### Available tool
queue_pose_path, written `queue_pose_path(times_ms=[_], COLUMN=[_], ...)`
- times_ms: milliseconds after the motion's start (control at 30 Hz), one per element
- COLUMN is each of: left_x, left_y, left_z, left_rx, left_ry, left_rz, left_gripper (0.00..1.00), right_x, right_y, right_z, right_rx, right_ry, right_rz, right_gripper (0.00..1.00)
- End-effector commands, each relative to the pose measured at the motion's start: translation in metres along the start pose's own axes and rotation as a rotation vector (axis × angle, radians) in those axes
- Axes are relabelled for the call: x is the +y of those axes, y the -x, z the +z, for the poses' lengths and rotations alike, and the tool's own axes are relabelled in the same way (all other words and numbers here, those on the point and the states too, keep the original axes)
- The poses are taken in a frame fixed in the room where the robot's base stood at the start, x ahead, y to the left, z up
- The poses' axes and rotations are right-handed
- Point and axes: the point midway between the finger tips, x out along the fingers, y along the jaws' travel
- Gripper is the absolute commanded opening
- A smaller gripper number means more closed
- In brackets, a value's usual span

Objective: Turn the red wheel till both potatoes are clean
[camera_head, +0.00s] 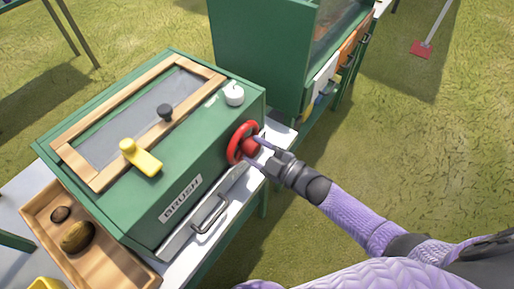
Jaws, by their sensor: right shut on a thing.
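The red wheel (237,146) is on the right side of a green box (200,157) labelled BRUSH. My right gripper (256,146) is at the wheel, its fingers shut on it near the hub; the exact contact is small in the view. Whether these are the task's potatoes I cannot tell. The box's inside is not clear through its wood-framed lid window (110,130). My left gripper is not in view.
A taller green cabinet (262,55) stands behind. Grass lies open on the right.

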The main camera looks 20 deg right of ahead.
Motion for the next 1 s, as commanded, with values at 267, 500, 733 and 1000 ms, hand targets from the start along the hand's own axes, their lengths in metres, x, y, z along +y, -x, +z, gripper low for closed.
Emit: queue_pose_path(times_ms=[267,500,733,1000], left_x=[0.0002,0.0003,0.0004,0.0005], left_y=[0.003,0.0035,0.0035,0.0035], left_z=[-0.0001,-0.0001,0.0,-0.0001], left_rx=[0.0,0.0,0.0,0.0], left_ry=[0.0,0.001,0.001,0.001], left_rz=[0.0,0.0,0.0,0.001], left_gripper=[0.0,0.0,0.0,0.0], right_x=[0.0,-0.0003,-0.0005,-0.0005], right_y=[0.0004,0.0005,0.0005,0.0004], right_z=[0.0005,0.0007,0.0009,0.0007], right_rx=[-0.006,-0.008,-0.008,-0.007], right_ry=[-0.109,-0.143,-0.146,-0.145], right_rz=[-0.001,-0.001,-0.001,-0.001], right_gripper=[0.01,0.01,0.01,0.85])
